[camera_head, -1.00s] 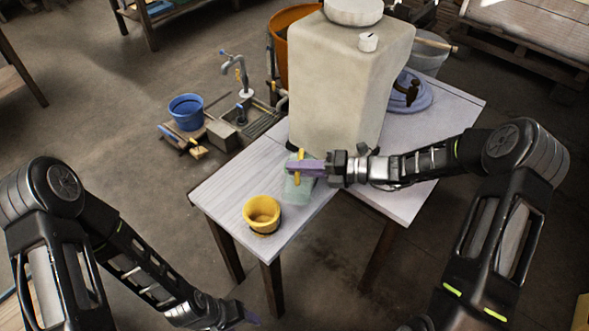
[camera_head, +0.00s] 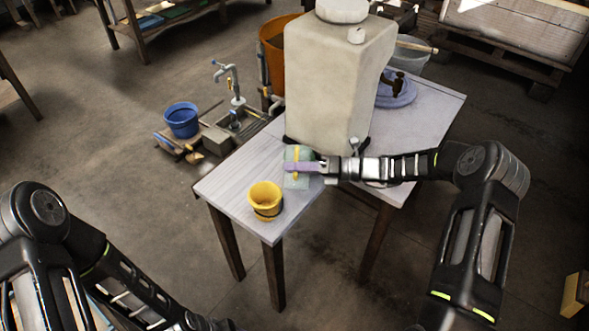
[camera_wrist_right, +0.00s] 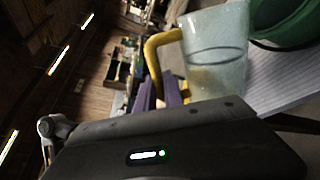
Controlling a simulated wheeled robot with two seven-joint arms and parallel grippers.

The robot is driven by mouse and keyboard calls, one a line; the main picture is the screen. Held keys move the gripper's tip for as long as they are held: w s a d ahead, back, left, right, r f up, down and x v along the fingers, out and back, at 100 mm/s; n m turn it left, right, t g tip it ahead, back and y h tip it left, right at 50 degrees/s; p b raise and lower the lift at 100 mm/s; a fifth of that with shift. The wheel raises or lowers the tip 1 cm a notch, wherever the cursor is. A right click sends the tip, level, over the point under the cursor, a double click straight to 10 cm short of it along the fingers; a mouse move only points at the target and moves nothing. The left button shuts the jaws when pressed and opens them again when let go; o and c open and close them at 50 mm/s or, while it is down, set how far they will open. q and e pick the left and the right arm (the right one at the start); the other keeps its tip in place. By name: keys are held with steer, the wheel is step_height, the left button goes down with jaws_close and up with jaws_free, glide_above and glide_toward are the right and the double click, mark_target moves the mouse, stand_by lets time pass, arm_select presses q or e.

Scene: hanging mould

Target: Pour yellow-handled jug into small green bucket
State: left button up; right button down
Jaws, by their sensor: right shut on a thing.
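The jug (camera_head: 296,181) has a pale, translucent green body and a yellow handle. My right gripper (camera_head: 299,167) has its purple fingers shut on the yellow handle, at the table's left part in front of the large tank. In the right wrist view the clear jug body (camera_wrist_right: 217,50) shows beside the purple fingers (camera_wrist_right: 160,95). A dark green bucket-like curved wall (camera_wrist_right: 285,28) shows behind the jug there, cut by the frame edge. I cannot make out a green bucket in the head view. My left gripper's fingers are below the head view's frame.
A yellow bucket (camera_head: 265,198) stands on the white table (camera_head: 235,180) near its front edge. A large beige tank (camera_head: 335,85) stands behind the jug. A blue bucket (camera_head: 181,120) and a tap (camera_head: 230,80) are on the left beyond the table. The table's left corner is clear.

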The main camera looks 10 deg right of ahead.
mark_target(295, 179)
steer(key=shift+n, duration=0.3)
stand_by(0.4)
steer(key=shift+s+f+n, duration=0.15)
steer(key=shift+n, duration=0.35)
steer(key=n+b, duration=0.3)
steer(key=b, duration=0.1)
steer(key=s+n+t+b, duration=0.1)
steer(key=n+b, duration=0.2)
steer(key=b, duration=0.1)
steer(key=s+f+n+t+y+b, duration=0.1)
steer(key=n+b, duration=0.1)
steer(key=b, duration=0.2)
steer(key=shift+s+a+n, duration=0.2)
steer(key=shift+a+n, duration=0.2)
